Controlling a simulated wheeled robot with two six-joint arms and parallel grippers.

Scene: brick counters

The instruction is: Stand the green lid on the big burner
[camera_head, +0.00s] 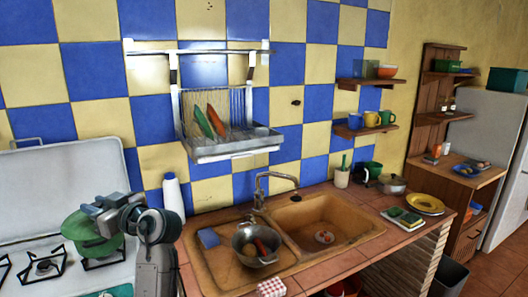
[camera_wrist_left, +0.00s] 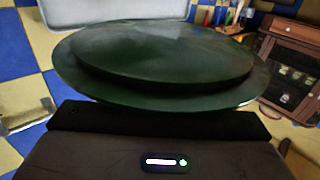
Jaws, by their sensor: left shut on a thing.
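The green lid (camera_head: 88,236) is over the white stove (camera_head: 62,184) at the left of the head view, in front of a black burner grate (camera_head: 100,262). My left gripper (camera_head: 100,212) is shut on the lid near its top; my fingers hide part of it. The lid fills the upper middle of the left wrist view (camera_wrist_left: 160,62), where it looks like a wide dark green disc. Another burner (camera_head: 43,266) shows left of the lid. I cannot tell which burner is the big one, nor whether the lid touches a grate. My right gripper is out of view.
A tiled counter with a brown sink (camera_head: 330,222) lies to the right of the stove. A colander (camera_head: 256,243) stands in its left part. A white bottle (camera_head: 173,196) stands close to the stove's right side. A dish rack (camera_head: 232,148) hangs on the wall.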

